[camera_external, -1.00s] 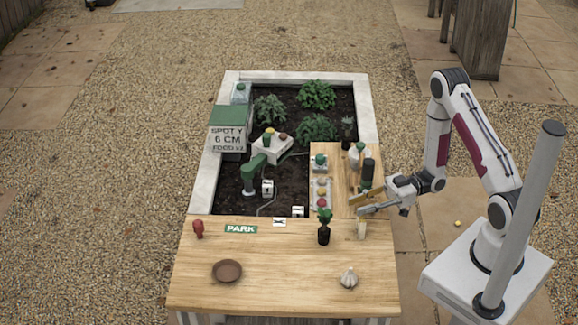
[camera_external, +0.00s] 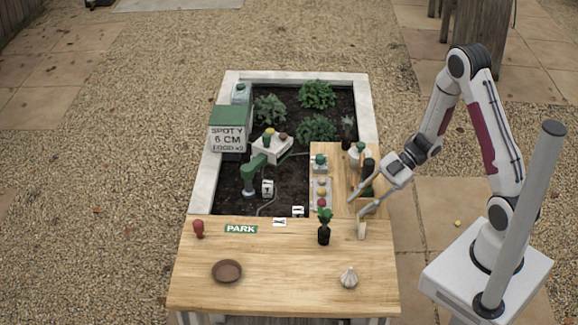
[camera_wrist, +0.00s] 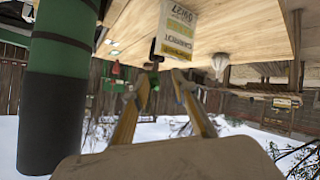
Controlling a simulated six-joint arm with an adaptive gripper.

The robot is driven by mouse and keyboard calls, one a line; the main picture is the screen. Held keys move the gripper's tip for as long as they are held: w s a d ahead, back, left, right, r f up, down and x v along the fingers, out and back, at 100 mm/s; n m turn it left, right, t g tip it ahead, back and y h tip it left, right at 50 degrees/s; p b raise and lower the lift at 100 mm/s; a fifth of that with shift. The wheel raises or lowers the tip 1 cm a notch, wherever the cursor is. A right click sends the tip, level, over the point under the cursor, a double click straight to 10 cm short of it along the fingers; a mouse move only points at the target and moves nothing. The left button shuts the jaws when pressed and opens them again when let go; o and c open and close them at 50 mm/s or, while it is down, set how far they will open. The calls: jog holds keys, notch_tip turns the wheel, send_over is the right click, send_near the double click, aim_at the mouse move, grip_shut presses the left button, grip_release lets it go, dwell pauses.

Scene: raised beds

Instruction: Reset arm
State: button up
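My gripper (camera_external: 357,203) is at the right of the wooden worktop, near the inner corner, with its fingers pointing left and down. In the wrist view my gripper's two fingers (camera_wrist: 162,75) are apart with nothing visible between them. A pale seed packet (camera_external: 361,229) stands on the worktop just below the fingers. In the wrist view the packet (camera_wrist: 178,32) appears upside down, with carrot lettering, just beyond the fingertips. I cannot tell whether they touch it.
A dark green cylinder (camera_wrist: 59,90) is close on the left in the wrist view. Bottles (camera_external: 367,170) stand on the side shelf beside my gripper. A potted seedling (camera_external: 324,234), garlic bulb (camera_external: 349,278) and brown dish (camera_external: 227,271) sit on the worktop (camera_external: 285,290). Open ground lies right.

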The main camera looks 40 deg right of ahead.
jog(key=shift+w+d+r+n+h, duration=0.15)
jog(key=shift+d+r+n+h, duration=0.2)
jog(key=shift+h, duration=0.25)
jog(key=s+d+f+n+t+h, duration=0.1)
jog(key=s+d+f+n+h, duration=0.1)
jog(key=d+n+h, duration=0.8)
jog(key=d+r+m+t+h, duration=0.2)
jog(key=d+r+m, duration=0.4)
jog(key=r+m, duration=0.25)
jog(key=d+r+m+t+h, duration=0.2)
jog(key=d+r+m, duration=0.4)
jog(key=r+m, duration=0.3)
jog(key=s+a+r+m+g+y, duration=0.1)
jog(key=s+a+r+m, duration=0.1)
jog(key=s+a+m, duration=0.3)
jog(key=s+a+r+m+g+y, duration=0.1)
jog(key=s+a+m, duration=0.4)
jog(key=s, duration=0.7)
notch_tip(320, 180, up, 3)
jog(key=m+y, duration=0.1)
jog(key=m, duration=0.1)
jog(key=shift+s+f+m+y, duration=0.15)
jog(key=shift+f+m+y, duration=0.05)
jog(key=shift+m+y, duration=0.1)
